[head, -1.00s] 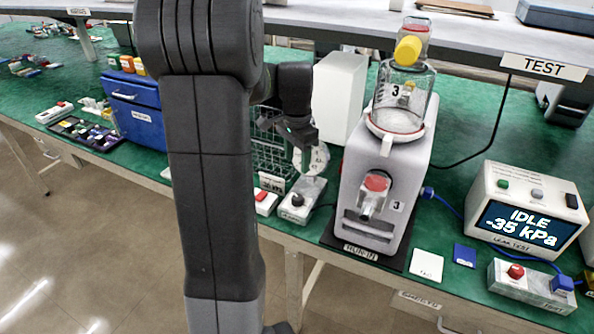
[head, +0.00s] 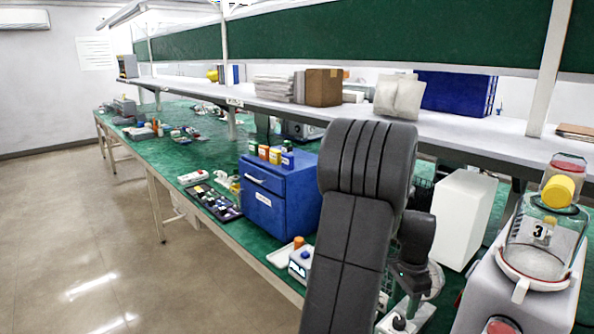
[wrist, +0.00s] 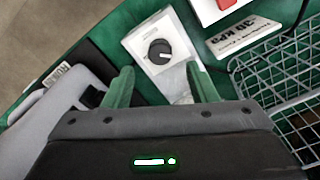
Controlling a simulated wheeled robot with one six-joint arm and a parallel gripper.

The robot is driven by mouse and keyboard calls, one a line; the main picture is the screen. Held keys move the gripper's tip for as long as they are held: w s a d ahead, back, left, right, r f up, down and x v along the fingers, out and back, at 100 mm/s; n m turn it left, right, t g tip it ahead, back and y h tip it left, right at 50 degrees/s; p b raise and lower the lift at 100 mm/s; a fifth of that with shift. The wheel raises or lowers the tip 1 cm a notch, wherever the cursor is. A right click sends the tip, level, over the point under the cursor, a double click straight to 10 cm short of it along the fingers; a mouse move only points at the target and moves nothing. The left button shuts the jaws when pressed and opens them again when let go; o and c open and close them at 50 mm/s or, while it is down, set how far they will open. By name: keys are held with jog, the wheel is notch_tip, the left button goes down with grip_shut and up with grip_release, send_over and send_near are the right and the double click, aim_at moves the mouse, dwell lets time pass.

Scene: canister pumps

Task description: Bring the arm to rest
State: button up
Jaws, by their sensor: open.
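My arm (head: 352,220) rises through the right half of the head view, bent at the top. Its dark wrist (head: 415,238) hangs beyond it, over the green bench; the fingertips are not clear there. In the wrist view my gripper (wrist: 162,84) is open, its two green-looking fingers apart with nothing held between them. A white box with a black dial (wrist: 160,52) lies beyond the fingertips; it shows partly in the head view (head: 418,318). I cannot tell the gap between fingers and box.
A wire basket (wrist: 285,95) is close at the gripper's right in the wrist view. The pump marked 3 (head: 540,262) and a white block (head: 465,218) stand right of my arm. A blue drawer cabinet (head: 278,195) stands left. A shelf (head: 470,128) runs behind.

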aim_at(399, 320)
notch_tip(399, 320, down, 6)
dwell(0.5)
jog(key=shift+r, duration=0.1)
